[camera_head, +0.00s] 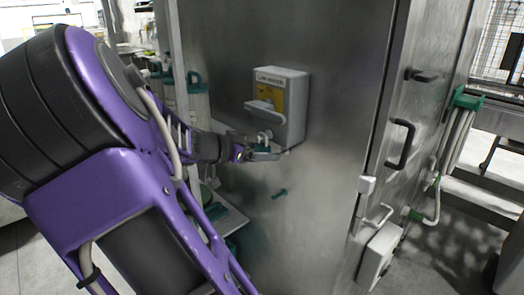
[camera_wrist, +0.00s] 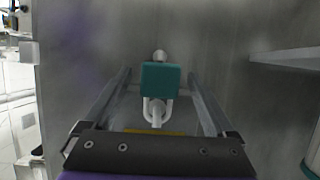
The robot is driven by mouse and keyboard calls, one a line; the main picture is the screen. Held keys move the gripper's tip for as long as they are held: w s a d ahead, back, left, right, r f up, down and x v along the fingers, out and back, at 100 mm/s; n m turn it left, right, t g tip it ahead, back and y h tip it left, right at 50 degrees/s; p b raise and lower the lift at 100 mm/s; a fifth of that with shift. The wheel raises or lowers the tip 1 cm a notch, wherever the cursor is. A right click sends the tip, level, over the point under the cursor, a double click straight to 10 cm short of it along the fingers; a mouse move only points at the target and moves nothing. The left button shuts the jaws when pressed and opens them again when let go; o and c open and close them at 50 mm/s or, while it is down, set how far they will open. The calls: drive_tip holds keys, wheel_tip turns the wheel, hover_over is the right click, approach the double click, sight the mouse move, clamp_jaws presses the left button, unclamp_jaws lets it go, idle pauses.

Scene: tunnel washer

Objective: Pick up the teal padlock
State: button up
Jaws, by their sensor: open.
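The teal padlock (camera_wrist: 160,78) shows in the wrist view as a small teal block with a pale shackle. The shackle is around or against a pale peg-like part; I cannot tell exactly how they join. My gripper (camera_wrist: 159,74) is open, with one finger on each side of the padlock and a visible gap on both sides. In the head view my gripper (camera_head: 264,152) is just below the grey switch box. I cannot make out the padlock clearly there, as the gripper is in front of that spot.
The grey box (camera_head: 292,88) with a yellow label and a pale handle (camera_head: 265,107) sticks out from the steel panel (camera_head: 335,60). A door handle (camera_head: 400,145) is to the right.

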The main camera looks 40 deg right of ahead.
drive_tip(key=shift+c, duration=0.2)
clamp_jaws()
drive_tip(key=shift+r, duration=0.1)
